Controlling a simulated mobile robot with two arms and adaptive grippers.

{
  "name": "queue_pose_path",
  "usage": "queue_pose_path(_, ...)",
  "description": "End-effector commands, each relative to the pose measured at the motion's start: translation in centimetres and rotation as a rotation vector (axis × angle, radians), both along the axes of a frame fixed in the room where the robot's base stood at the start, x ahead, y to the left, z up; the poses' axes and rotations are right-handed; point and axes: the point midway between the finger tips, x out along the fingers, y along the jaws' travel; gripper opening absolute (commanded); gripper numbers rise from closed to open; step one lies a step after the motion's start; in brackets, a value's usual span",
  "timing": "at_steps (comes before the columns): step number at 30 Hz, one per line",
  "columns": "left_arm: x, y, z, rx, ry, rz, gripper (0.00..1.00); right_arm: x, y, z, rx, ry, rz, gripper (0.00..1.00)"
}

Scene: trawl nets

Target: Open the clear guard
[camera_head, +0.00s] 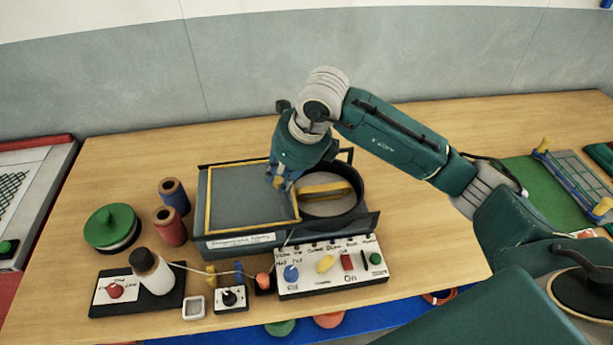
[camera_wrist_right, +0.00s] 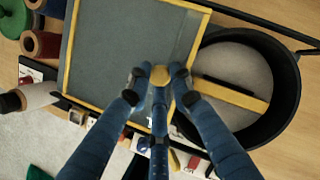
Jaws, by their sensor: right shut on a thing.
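The clear guard (camera_head: 210,200) is a see-through panel in a yellow frame over the left part of a grey machine (camera_head: 240,232). In the head view it looks flat over the machine top. In the right wrist view its frame (camera_wrist_right: 193,50) shows at the upper left. My right gripper (camera_head: 281,183) is at the guard's right edge, beside a round black drum (camera_head: 362,190). Its blue fingers are shut on a small yellow knob (camera_wrist_right: 160,75) at that edge, and they hide part of the frame. My left gripper is not in view.
A control panel (camera_head: 332,270) with knobs and switches stands in front of the machine. The wooden table (camera_head: 430,240) is clear to the drum's right.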

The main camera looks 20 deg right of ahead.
Motion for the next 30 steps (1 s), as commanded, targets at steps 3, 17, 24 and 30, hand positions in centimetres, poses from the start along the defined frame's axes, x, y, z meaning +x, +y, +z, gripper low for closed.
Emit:
queue_pose_path(3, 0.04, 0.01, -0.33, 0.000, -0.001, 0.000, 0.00, 0.63, 1.15, 0.44, 0.005, -0.014, -0.002, 0.00)
queue_pose_path(17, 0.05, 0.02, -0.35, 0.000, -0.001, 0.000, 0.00, 0.82, 1.55, 0.58, 0.004, -0.015, -0.005, 0.25)
queue_pose_path(24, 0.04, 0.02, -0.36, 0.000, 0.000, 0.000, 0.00, 0.65, 1.54, 0.33, 0.002, -0.009, -0.003, 0.40)
queue_pose_path(30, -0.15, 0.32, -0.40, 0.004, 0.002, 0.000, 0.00, 0.45, 1.44, 0.64, 0.002, -0.007, -0.002, 0.40)
